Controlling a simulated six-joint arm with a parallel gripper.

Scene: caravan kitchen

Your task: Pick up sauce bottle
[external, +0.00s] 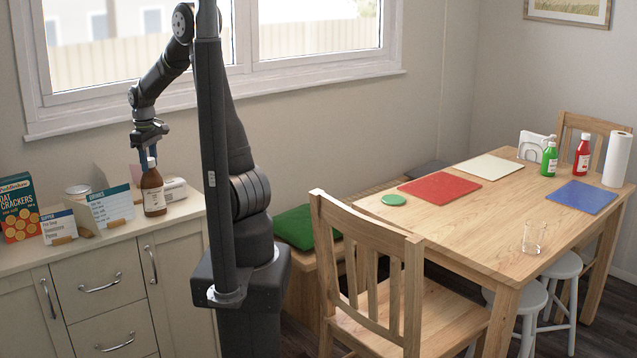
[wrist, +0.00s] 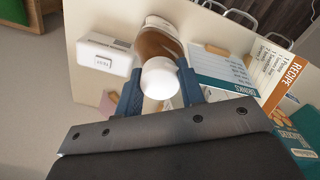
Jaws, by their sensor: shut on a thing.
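The sauce bottle (external: 153,192) is brown with a white cap and a pale label. It stands upright at the right end of the sideboard top in the external view. My gripper (external: 148,158) is above it, with its fingers down around the bottle's neck. In the wrist view the white cap (wrist: 159,78) sits between the two blue fingers of my gripper (wrist: 158,90), and the brown body shows beyond it. The fingers are shut on the bottle. Whether its base touches the sideboard top is hard to tell.
A white box (wrist: 104,58) lies close beside the bottle. The dining table (external: 450,215) with red and green bottles is at right.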

